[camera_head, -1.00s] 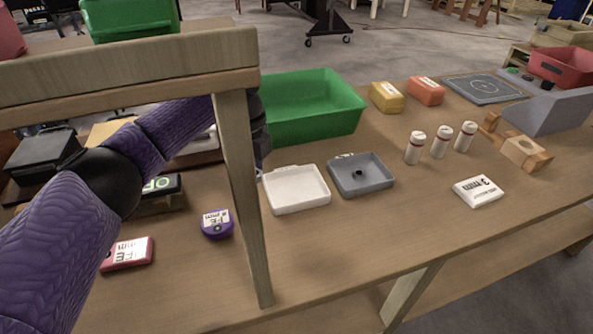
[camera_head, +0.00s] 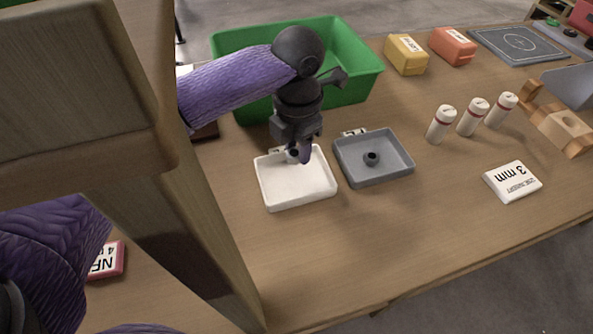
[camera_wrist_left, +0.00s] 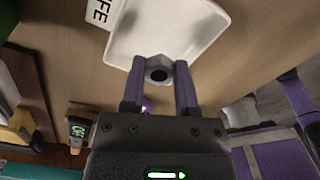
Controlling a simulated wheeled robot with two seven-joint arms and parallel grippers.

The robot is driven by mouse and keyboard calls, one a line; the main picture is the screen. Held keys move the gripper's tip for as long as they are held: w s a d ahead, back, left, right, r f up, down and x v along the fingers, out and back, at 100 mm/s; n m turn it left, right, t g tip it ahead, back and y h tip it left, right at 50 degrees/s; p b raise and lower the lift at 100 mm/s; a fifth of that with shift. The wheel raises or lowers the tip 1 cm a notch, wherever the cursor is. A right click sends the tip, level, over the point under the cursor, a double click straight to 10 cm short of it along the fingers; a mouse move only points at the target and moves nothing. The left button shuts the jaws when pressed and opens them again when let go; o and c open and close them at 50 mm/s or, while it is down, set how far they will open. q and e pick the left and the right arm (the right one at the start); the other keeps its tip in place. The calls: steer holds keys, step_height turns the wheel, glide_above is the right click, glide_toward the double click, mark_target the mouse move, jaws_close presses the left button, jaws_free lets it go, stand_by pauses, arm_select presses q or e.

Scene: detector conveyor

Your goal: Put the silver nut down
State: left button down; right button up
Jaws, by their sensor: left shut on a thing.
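My left gripper (camera_head: 300,153) is over the back part of the white tray (camera_head: 315,190), its fingers pointing down. It is shut on the silver nut (camera_wrist_left: 158,70), which sits between the purple fingertips in the left wrist view. The nut is a small hex ring with a dark hole. In that view the white tray (camera_wrist_left: 190,40) lies just beyond it. In the head view the nut is partly hidden by the fingers, and I cannot tell whether it touches the tray. The tray's inside looks empty. My right gripper is not in view.
A grey tray (camera_head: 400,172) with a dark nut (camera_head: 371,158) stands right of the white one. A green bin (camera_head: 355,88) is close behind. A wooden post (camera_head: 180,225) blocks the left. White bottles (camera_head: 441,123) and a 3 mm box (camera_head: 512,181) are right. The table front is clear.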

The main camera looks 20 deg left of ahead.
mark_target(297, 177)
arm_select(q)
step_height(297, 177, down, 6)
steer(key=shift+f+b, duration=0.1)
steer(key=shift+b, duration=0.75)
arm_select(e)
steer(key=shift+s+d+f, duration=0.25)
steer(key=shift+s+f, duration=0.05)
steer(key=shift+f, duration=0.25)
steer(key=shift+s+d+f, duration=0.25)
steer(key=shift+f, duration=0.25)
arm_select(q)
steer(key=shift+c, duration=1.8)
jaws_free()
